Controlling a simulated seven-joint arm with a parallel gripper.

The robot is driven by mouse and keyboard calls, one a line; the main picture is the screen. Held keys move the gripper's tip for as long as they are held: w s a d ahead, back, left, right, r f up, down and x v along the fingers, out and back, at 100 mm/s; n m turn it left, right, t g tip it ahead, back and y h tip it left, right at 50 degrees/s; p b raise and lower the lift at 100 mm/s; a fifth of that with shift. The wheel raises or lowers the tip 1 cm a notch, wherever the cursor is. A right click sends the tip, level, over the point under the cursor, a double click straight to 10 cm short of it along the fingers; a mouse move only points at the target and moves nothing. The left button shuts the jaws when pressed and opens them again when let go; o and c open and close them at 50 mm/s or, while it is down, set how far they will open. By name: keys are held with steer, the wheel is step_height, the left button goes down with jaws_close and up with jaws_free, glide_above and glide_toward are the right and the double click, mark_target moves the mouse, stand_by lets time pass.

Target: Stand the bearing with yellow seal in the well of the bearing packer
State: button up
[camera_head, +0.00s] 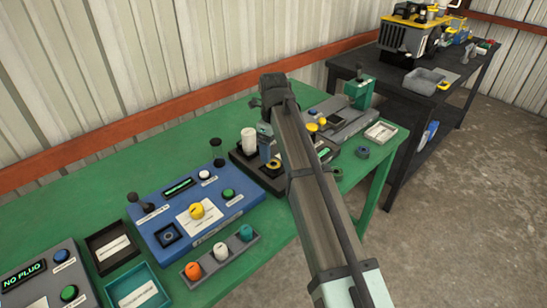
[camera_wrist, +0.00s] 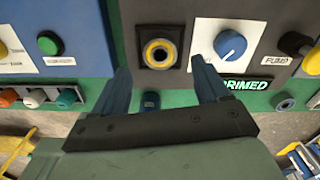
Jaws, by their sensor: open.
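The bearing packer is the dark unit in the wrist view (camera_wrist: 187,20), with a blue knob and a lit "PRIMED" display. Its square black well (camera_wrist: 143,42) holds a ring with a yellow face and dark centre, which looks like the bearing with yellow seal (camera_wrist: 148,52). I cannot tell how deep it sits. My gripper (camera_wrist: 160,66) is open, one blue finger on each side of the well's near edge, with nothing visible between the tips. In the head view the packer (camera_head: 243,163) is partly hidden by my arm, as is most of my gripper.
A blue panel (camera_head: 165,209) stands left of the packer, with a tray of coloured plugs (camera_head: 219,258) before it. A grey unit (camera_head: 345,119) stands to the right. A dark ring (camera_head: 363,152) lies on the green table near its right end.

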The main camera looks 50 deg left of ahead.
mark_target(274, 164)
step_height(274, 164, up, 7)
stand_by(0.3)
steer(key=w+d+f+m+y, duration=0.3)
steer(key=w+d+f, duration=0.55)
steer(key=d, duration=0.35)
steer(key=w+d+f+m+y, duration=0.2)
steer(key=w+d+f+m, duration=0.1)
steer(key=w+d+f, duration=0.75)
steer(key=s+d+f+n+h, duration=0.15)
steer(key=d+f+n, duration=0.25)
steer(key=d+f, duration=1)
steer(key=s+d+f+n+g+h, duration=0.1)
steer(key=s+d+f+n, duration=0.3)
steer(key=s+d+f, duration=0.45)
steer(key=s+d+f+n+g+h, duration=0.2)
steer(key=s+d+f+n, duration=0.25)
steer(key=d+f, duration=0.65)
steer(key=s+d+f+n+g, duration=0.1)
steer(key=s+d+f+n, duration=0.2)
steer(key=s, duration=0.5)
steer(key=s+d+f+n+g, duration=0.1)
steer(key=s+d+f+n, duration=0.2)
steer(key=s+d, duration=0.3)
steer(key=s+d+f+n+g, duration=0.1)
steer(key=s+d+f+n, duration=0.2)
steer(key=s, duration=0.7)
steer(key=shift+d+f+g, duration=0.35)
steer(key=shift+d+g, duration=0.05)
steer(key=shift+d, duration=0.45)
